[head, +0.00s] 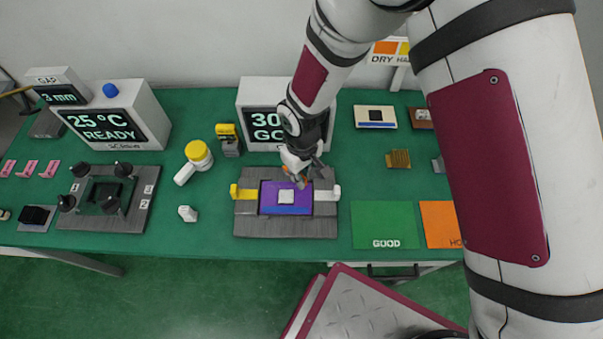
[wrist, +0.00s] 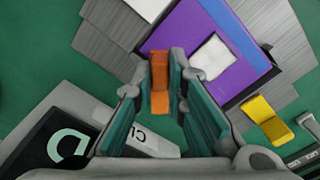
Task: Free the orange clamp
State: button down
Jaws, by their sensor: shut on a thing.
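The orange clamp (wrist: 160,82) is a short bent lever at the edge of the purple board (wrist: 190,30), at its far side in the head view. My gripper (wrist: 161,75) has its two fingers on either side of the clamp and is shut on it. In the head view my gripper (head: 300,172) is at the back edge of the purple board (head: 266,198) and mostly hides the clamp. The board lies on a grey fixture (head: 285,228) with a white square (head: 286,196) on top. I cannot tell whether the clamp presses on the board.
A yellow clamp (head: 243,193) and a white clamp (head: 327,194) flank the board. A display box (head: 262,92) stands close behind my gripper. A green GOOD mat (head: 384,222) and an orange mat (head: 440,222) lie at right.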

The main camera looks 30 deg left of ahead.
jog(key=w+n+b, duration=0.1)
jog(key=n+b, duration=0.1)
jog(key=w+n+b, duration=0.2)
jog(key=shift+d+f+n, duration=0.15)
jog(key=shift+n, duration=0.15)
jog(key=w+n+b, duration=0.1)
jog(key=n+b, duration=0.1)
jog(key=n, duration=0.1)
jog(key=shift+w+b, duration=0.15)
jog(key=shift+b, duration=0.2)
jog(key=shift+w+a+n+b, duration=0.2)
jog(key=shift+n+b, duration=0.15)
jog(key=shift+n, duration=0.2)
jog(key=shift+w+a+n+b, duration=0.15)
jog(key=shift+n+b, duration=0.2)
jog(key=shift+n, duration=0.2)
jog(key=c, duration=1.6)
grip_release()
jog(key=shift+r, duration=0.2)
notch_tip(320, 180, up, 12)
